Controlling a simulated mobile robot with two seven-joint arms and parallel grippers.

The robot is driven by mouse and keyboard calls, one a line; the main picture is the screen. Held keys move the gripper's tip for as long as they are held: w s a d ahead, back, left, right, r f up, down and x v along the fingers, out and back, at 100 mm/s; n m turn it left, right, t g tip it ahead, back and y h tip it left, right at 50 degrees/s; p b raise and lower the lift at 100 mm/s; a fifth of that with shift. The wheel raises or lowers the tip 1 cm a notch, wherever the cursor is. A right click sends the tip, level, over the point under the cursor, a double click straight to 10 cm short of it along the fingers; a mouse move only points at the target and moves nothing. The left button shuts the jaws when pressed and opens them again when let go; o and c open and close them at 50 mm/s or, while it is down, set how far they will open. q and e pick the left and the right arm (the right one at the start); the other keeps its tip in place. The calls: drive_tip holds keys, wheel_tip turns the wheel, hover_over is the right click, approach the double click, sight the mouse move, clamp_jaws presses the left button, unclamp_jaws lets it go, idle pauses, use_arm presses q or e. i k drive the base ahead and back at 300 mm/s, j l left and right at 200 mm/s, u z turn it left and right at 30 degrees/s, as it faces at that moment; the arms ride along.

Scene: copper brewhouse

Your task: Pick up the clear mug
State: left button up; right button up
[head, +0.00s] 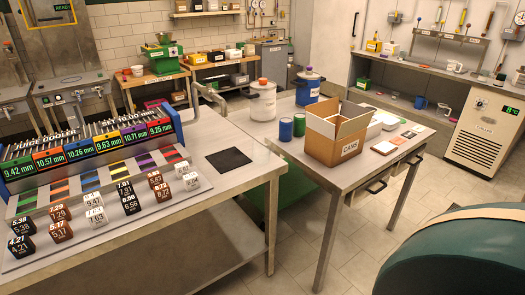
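A small pale, see-through-looking mug (443,109) stands on the lower shelf under the long counter at the back right. It is just right of a blue mug (420,102) and left of the cream chiller cabinet. It is small in the picture, so I cannot be sure that it is clear. A whitish mug (453,65) stands on the counter top above. Neither of my grippers is in view.
A near table (235,190) holds the juice cooler rack (95,140) and number blocks. The middle table (350,182) holds an open cardboard box (335,145). A rounded teal body (460,255) blocks the lower right. Tiled floor (425,190) is open between the middle table and the chiller (485,125).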

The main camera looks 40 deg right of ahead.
sight(261, 152)
drive_tip(key=l+z, duration=0.15)
drive_tip(key=z, duration=0.25)
drive_tip(key=i+l+z, duration=0.1)
drive_tip(key=z, duration=0.3)
